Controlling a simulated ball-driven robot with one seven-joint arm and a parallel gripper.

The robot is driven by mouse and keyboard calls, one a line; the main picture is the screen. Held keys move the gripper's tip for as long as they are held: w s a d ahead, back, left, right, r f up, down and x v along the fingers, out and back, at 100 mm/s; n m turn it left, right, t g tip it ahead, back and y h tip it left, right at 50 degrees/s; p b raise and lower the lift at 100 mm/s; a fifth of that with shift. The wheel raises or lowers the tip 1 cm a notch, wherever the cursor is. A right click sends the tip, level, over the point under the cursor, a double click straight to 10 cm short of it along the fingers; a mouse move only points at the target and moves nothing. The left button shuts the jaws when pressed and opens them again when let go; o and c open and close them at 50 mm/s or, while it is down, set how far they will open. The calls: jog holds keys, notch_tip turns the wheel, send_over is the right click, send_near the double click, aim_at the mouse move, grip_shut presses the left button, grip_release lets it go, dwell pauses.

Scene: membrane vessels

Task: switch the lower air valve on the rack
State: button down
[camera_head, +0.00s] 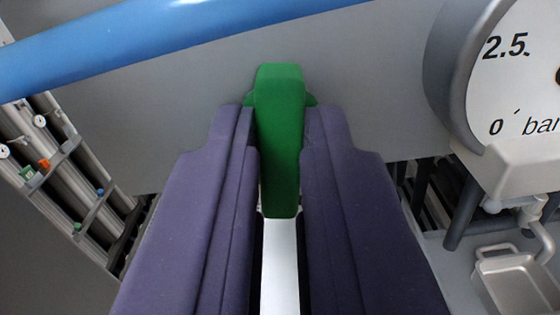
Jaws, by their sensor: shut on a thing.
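A green valve handle (280,140) stands in the middle of the head camera view, in front of a grey panel (370,95). It looks like the air valve's lever; whether it is the lower one cannot be told from this view. My gripper (280,165) has its two dark purple fingers closed on the handle from the left and right. The handle's top sticks out above the fingertips. The valve's body behind the handle is mostly hidden. A white strip (281,265) shows between the fingers below the handle.
A blue pipe (170,40) crosses the top left, above the handle. A round pressure gauge (515,75) stands close on the right. A grey metal tray (515,275) and pipework are at the lower right. Racks with small coloured valves (65,155) are farther off at left.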

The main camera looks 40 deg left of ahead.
jog(key=m, duration=0.3)
jog(key=shift+d+m, duration=0.1)
jog(key=shift+m, duration=0.3)
jog(key=m+p, duration=0.1)
jog(key=m, duration=0.3)
jog(key=shift+m+p, duration=0.3)
jog(key=shift+p, duration=0.1)
jog(key=m+p, duration=0.2)
jog(key=m, duration=0.2)
jog(key=shift+m+p, duration=1)
jog(key=shift+m, duration=0.7)
jog(key=shift+f, duration=0.15)
jog(key=c, duration=1.1)
grip_release()
jog(key=shift+w, duration=0.1)
jog(key=shift+c, duration=0.2)
